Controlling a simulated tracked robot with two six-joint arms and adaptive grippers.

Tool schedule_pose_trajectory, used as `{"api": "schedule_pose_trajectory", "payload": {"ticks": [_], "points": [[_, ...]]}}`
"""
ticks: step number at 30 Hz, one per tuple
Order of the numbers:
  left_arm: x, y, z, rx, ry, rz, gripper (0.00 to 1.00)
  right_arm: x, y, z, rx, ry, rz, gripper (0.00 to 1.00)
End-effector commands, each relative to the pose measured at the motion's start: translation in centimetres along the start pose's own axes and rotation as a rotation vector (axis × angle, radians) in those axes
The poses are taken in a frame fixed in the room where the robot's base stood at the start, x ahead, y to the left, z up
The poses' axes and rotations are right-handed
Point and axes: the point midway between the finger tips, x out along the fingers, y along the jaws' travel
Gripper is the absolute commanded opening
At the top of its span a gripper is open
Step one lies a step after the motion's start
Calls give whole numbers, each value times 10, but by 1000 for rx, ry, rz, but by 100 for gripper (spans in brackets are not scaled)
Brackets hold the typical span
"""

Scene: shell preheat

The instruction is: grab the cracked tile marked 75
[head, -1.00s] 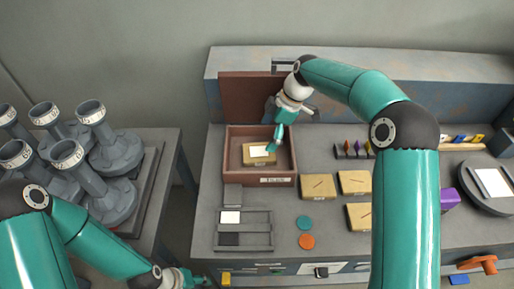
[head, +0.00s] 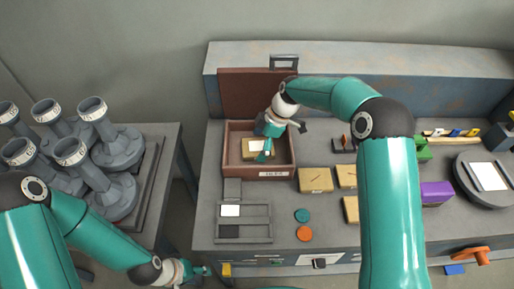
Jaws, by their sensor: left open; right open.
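A tan tile with a white label (head: 251,146) lies inside the open brown box (head: 284,168). My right gripper (head: 264,154) is open, with its teal fingertip over the right part of this tile. I cannot tell whether they touch. Tan tiles with dark crack lines lie on the bench right of the box: one in front (head: 315,181), one beside it (head: 345,173) and one nearer (head: 350,208). My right arm partly hides the last two. No number is legible on any tile. My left gripper (head: 203,271) is open and empty at the bench's front left.
The box's brown lid (head: 245,92) stands up behind it. A grey rack (head: 244,238), a teal disc (head: 302,215) and an orange disc (head: 304,233) lie in front. A purple block (head: 436,193) and a round grey stand (head: 465,190) are at right.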

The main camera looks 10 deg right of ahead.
Motion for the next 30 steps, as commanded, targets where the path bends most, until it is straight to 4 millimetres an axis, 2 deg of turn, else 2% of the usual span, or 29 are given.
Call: {"api": "schedule_pose_trajectory", "payload": {"ticks": [28, 29, 30], "points": [[8, -3, 0, 0, 0, 0, 50, 4, 0, 4, 3, 0, 1, 100], [8, -3, 0, 0, 0, 0, 50, 4, 0, 4, 3, 0, 1, 98], [8, -3, 0, 0, 0, 0, 50, 4, 0, 4, 3, 0, 1, 92]]}}
